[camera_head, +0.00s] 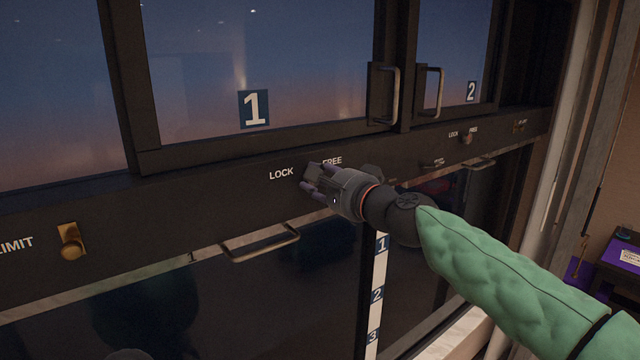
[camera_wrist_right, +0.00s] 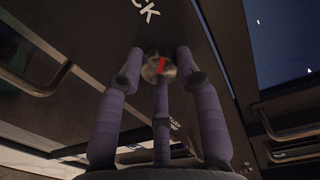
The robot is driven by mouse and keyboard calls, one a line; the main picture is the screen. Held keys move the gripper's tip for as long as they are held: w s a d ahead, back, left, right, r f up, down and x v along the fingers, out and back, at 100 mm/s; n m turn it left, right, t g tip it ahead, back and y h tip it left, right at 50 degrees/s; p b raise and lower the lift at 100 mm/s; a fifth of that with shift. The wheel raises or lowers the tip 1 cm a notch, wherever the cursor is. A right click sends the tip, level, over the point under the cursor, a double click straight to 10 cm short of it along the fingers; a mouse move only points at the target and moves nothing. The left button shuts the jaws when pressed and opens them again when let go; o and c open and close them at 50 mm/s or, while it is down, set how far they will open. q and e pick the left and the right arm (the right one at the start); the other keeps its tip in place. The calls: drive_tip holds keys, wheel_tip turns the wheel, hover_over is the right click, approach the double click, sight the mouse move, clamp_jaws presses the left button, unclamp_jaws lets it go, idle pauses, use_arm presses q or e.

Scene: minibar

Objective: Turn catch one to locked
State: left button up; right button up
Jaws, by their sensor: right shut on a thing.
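Catch one is a round metal knob (camera_wrist_right: 158,66) with a red mark on its face, seen in the right wrist view. It sits on the dark rail (camera_head: 210,190) under window 1, between the words LOCK and FREE. In the head view my right gripper covers the knob. My right gripper (camera_head: 312,183) is shut on the knob, with its fingers around it in the right wrist view (camera_wrist_right: 158,82). The red mark runs nearly up and down in that view; I cannot tell surely which word it points to. My left gripper is not in view.
Window handles (camera_head: 394,94) and (camera_head: 437,92) stick out above right of my gripper. A lower bar handle (camera_head: 262,243) is below left. A brass knob (camera_head: 72,245) by LIMIT is at far left. The second catch (camera_head: 467,138) is further right along the rail.

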drive_tip(key=shift+s+a+r, duration=0.1)
idle(0.5)
drive_tip(key=o, duration=1)
drive_tip(key=shift+o, duration=0.8)
drive_tip(key=shift+s+a, duration=0.2)
drive_tip(key=shift+a, duration=0.05)
drive_tip(key=v, duration=1.2)
drive_tip(key=shift+w, duration=0.1)
